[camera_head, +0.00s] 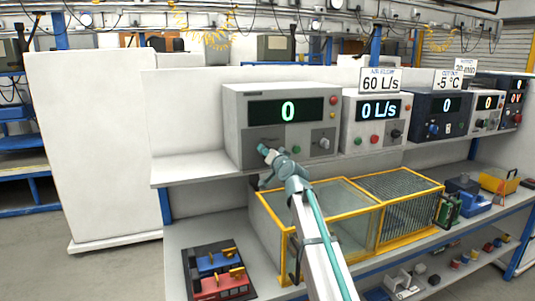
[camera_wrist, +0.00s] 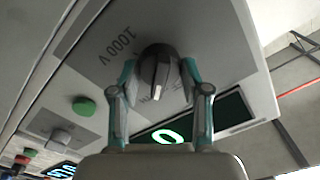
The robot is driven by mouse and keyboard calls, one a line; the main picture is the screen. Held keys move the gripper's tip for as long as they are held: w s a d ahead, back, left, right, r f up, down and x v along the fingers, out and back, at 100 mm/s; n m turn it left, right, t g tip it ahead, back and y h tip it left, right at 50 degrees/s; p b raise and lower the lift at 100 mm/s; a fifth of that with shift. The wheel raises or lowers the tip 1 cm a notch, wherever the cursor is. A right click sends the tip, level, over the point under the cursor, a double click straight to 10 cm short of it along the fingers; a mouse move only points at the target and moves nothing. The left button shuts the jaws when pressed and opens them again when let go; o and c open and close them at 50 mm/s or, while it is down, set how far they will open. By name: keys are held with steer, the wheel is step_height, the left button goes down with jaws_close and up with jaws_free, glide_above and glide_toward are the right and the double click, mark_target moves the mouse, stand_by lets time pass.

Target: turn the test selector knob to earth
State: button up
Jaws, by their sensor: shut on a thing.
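The test selector knob (camera_wrist: 157,72) is a dark round knob with a raised grip bar and a white mark, on a light grey instrument panel (camera_wrist: 80,45). In the wrist view, the white mark points down the picture, towards the green 0 display (camera_wrist: 168,136). A "1000 V" label is left of the knob; I cannot read an earth label. My gripper (camera_wrist: 159,76) has a finger on each side of the knob and is shut on it. In the head view, my gripper (camera_head: 264,151) is at the lower left of the leftmost instrument (camera_head: 235,125) and hides the knob.
A green button (camera_wrist: 84,106) and a grey knob (camera_wrist: 61,137) share the panel. More instruments (camera_head: 375,120) stand to the right on the shelf. A yellow-framed cage (camera_head: 345,200) sits below, beside a tray with red and blue items (camera_head: 218,275).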

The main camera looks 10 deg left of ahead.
steer(key=o, duration=1.1)
steer(key=shift+o, duration=0.2)
steer(key=shift+s, duration=0.15)
steer(key=v, duration=1.1)
steer(key=shift+s+d, duration=0.2)
steer(key=shift+s, duration=0.15)
